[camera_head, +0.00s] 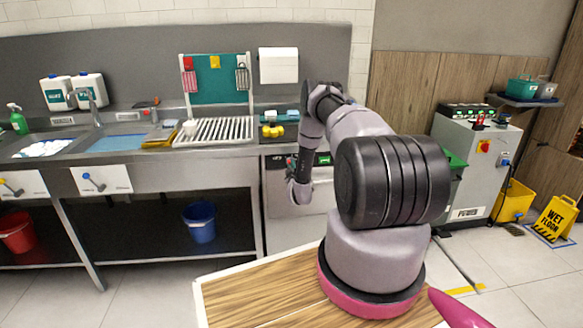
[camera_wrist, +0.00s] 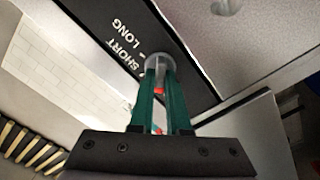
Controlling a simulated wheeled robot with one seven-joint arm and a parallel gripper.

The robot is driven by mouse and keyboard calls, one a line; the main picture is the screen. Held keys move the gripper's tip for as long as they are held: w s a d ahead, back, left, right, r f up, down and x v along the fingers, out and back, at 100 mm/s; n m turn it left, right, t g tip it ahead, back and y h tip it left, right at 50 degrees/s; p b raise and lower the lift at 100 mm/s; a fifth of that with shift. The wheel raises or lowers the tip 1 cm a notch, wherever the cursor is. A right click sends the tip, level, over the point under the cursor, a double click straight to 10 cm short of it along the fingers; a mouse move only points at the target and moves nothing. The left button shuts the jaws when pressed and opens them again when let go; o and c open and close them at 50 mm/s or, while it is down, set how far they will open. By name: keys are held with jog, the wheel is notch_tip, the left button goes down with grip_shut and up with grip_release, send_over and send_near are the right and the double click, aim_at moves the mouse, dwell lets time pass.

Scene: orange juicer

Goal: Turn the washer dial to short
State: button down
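The washer (camera_head: 300,220) is the grey front under the right end of the counter, with a dark control panel along its top. In the wrist view this panel (camera_wrist: 100,22) carries the white words LONG and SHORT. The round grey dial (camera_wrist: 157,60) is just beside these words, partly covered by my fingers. My gripper (camera_wrist: 160,72) has its two green fingers close together, with a narrow gap between them, their tips at the dial. Whether they press on it cannot be told. The dial's pointer is hidden. In the head view my arm covers the dial.
A second round grey knob (camera_wrist: 226,6) sits at the wrist view's top edge. Above the washer the counter holds yellow dumbbell-like items (camera_head: 273,131) and a drying rack (camera_head: 214,131). A wooden-topped table (camera_head: 262,291) stands in front. A blue bucket (camera_head: 200,221) is under the counter, to the left.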

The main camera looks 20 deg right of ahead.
dwell(0.4)
jog(key=m, duration=1.1)
jog(key=shift+s+d+m, duration=0.1)
jog(key=shift+m, duration=0.2)
dwell(0.4)
jog(key=c, duration=0.9)
grip_release()
jog(key=v, duration=1)
jog(key=shift+s, duration=0.35)
